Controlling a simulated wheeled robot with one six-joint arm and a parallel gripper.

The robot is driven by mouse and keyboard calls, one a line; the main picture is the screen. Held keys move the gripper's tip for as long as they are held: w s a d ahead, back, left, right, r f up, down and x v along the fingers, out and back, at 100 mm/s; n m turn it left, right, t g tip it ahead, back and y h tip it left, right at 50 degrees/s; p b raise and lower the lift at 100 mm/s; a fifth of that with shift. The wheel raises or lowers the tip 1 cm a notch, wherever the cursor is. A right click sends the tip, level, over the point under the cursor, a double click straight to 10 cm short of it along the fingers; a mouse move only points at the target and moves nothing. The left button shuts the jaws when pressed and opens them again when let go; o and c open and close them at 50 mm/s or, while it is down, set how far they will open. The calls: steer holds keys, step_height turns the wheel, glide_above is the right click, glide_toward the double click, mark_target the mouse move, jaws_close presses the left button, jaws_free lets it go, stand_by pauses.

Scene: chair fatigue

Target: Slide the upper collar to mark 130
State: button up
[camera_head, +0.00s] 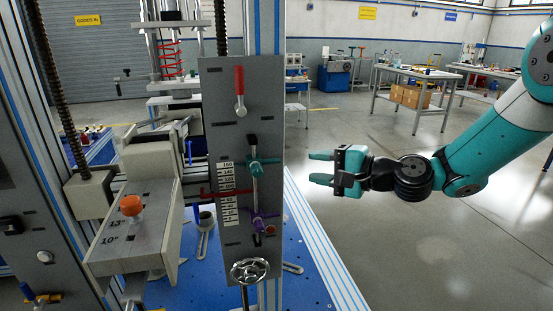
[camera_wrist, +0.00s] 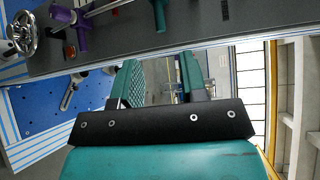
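The upper collar is teal (camera_head: 262,162) and sits on a thin upright rod on the grey panel, near the top of the white number scale (camera_head: 228,192). The top label looks like 160; the smaller labels are hard to read. A purple collar (camera_head: 262,216) sits lower on the same rod. My gripper (camera_head: 319,168) is open and empty, to the right of the panel and apart from the teal collar, fingers pointing left. In the wrist view, my open fingers (camera_wrist: 160,82) show below the panel edge, with the purple collar (camera_wrist: 80,30) and part of the teal collar (camera_wrist: 160,14) above.
A red handle (camera_head: 239,90) is above the collars and a handwheel (camera_head: 249,270) below. A red pointer (camera_head: 219,194) crosses the scale. A grey block with an orange knob (camera_head: 130,205) juts out at left. The floor right of the panel is clear; workbenches stand behind.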

mark_target(277, 161)
steer(key=p+x, duration=0.1)
steer(key=x, duration=0.9)
steer(key=shift+w+a+p, duration=0.2)
steer(key=shift+a+p, duration=0.15)
steer(key=shift+p, duration=0.05)
jaws_close()
